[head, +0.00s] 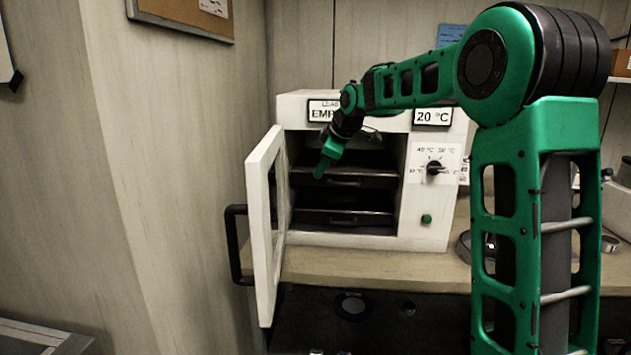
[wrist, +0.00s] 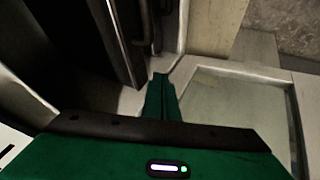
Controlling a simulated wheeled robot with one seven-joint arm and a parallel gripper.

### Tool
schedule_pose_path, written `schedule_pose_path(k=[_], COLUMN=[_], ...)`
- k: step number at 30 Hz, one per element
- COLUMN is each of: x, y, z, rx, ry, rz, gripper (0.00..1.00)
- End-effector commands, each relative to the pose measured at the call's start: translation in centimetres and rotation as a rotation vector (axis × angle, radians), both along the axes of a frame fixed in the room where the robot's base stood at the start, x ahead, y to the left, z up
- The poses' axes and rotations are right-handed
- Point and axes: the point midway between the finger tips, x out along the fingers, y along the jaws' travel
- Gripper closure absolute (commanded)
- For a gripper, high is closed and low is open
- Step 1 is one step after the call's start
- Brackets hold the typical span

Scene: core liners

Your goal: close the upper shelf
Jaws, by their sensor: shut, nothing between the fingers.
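The upper shelf (head: 375,180) is a dark tray with a front handle inside a white oven (head: 428,215). I cannot tell exactly how far out it sits. My gripper (head: 322,168) points down-left at the oven's opening, close to the upper shelf's left part. Its green fingers are together and empty; they also show in the wrist view (wrist: 161,95). In the wrist view, dark shelf fronts (wrist: 118,45) with a handle lie up and left of the fingertips, and I see no clear contact.
The oven door (head: 264,230) stands open at the left, its glass pane and black handle (head: 234,245) toward the wall. It lies right of my fingers in the wrist view (wrist: 235,115). A lower shelf (head: 345,217) sits below. A dial (head: 434,168) is on the right panel.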

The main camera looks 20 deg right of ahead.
Motion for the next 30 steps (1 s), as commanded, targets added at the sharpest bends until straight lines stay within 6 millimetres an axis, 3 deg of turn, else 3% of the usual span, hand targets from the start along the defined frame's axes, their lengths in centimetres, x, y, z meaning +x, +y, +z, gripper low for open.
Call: schedule_pose_path(k=[8, 12, 13, 23, 30], x=[-2.2, -2.6, -2.5, -2.8, -5.9], y=[-0.6, -0.8, -0.8, -2.6, -4.9], z=[3.0, 3.3, 3.1, -1.5, -3.8], rx=[-0.001, -0.003, -0.005, -0.133, -0.322], ry=[0.000, -0.009, -0.018, -0.310, -0.555], rz=[-0.002, 0.004, 0.008, 0.135, 0.166], gripper=[1.00, 0.71, 0.67, 0.67, 0.67])
